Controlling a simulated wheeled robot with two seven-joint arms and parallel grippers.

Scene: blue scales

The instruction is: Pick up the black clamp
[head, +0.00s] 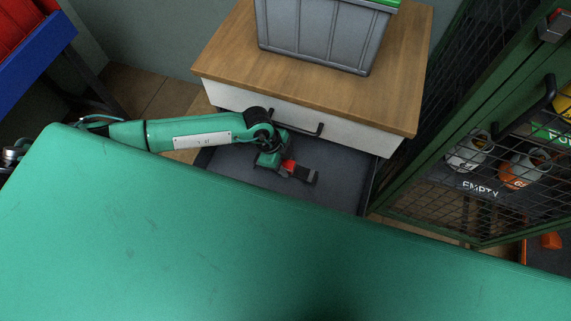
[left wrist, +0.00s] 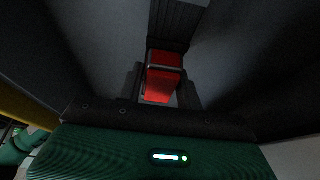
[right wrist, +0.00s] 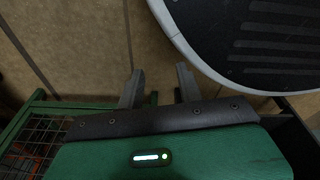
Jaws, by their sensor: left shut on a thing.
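The black clamp (head: 304,175) has a dark body and a red part. It is in the open drawer (head: 235,170) of the wooden-topped cabinet in the head view. My left gripper (head: 284,165) reaches into this drawer from the left and is shut on the clamp's red part. In the left wrist view the red part (left wrist: 163,82) sits between the two fingers, with the dark ridged body (left wrist: 177,25) beyond it. I cannot tell whether the clamp touches the drawer floor. My right gripper (right wrist: 160,85) shows only in its wrist view, open and empty.
The cabinet top (head: 225,62) bears a grey bin (head: 320,35). A green mesh cage (head: 480,190) stands to the right, with several white and orange things inside. A blue and red unit (head: 35,50) is at far left. A dark round disc (right wrist: 260,45) is near my right gripper.

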